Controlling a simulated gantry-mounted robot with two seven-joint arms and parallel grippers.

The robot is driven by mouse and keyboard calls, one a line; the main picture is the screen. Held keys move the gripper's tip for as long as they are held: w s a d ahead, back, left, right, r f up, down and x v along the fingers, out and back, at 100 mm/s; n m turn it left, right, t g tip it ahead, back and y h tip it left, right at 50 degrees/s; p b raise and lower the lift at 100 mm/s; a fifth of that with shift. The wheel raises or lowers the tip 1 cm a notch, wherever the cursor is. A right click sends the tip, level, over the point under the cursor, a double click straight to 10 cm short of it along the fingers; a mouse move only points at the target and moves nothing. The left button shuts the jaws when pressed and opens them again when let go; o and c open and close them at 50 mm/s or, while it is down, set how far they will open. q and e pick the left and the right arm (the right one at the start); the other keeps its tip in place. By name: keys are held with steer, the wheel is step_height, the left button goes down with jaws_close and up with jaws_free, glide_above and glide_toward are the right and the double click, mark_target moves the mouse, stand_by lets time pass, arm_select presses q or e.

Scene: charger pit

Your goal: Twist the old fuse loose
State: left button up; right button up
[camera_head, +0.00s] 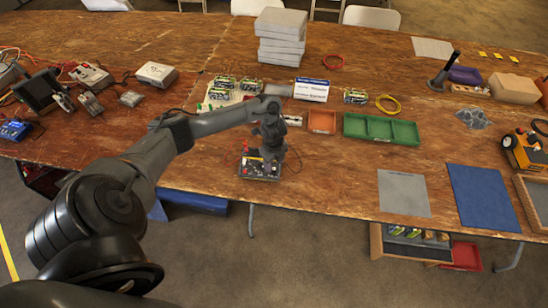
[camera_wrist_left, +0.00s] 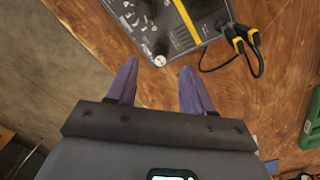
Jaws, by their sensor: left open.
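The charger (camera_head: 259,171) is a dark box with a labelled panel near the front edge of the table; in the left wrist view its panel (camera_wrist_left: 188,22) fills the top. A small round whitish piece (camera_wrist_left: 159,61) sits at the charger's near corner, perhaps the fuse or its cap; I cannot tell which. My left gripper (camera_head: 267,156) is above the charger. In the left wrist view its two purple fingers (camera_wrist_left: 158,67) are apart, with the whitish piece between their tips; I see no contact. The gripper partly hides the charger in the head view. My right gripper is not in view.
Yellow-and-black clamps (camera_wrist_left: 245,42) with cables lie beside the charger. A green tray (camera_head: 381,130) and an orange bin (camera_head: 321,122) stand behind to the right. A grey mat (camera_head: 404,193) and a blue mat (camera_head: 484,197) lie at right. Bare table lies between charger and grey mat.

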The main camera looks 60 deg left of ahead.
mark_target(274, 169)
arm_select(q)
steer(key=shift+f, duration=1.6)
steer(key=c, duration=0.9)
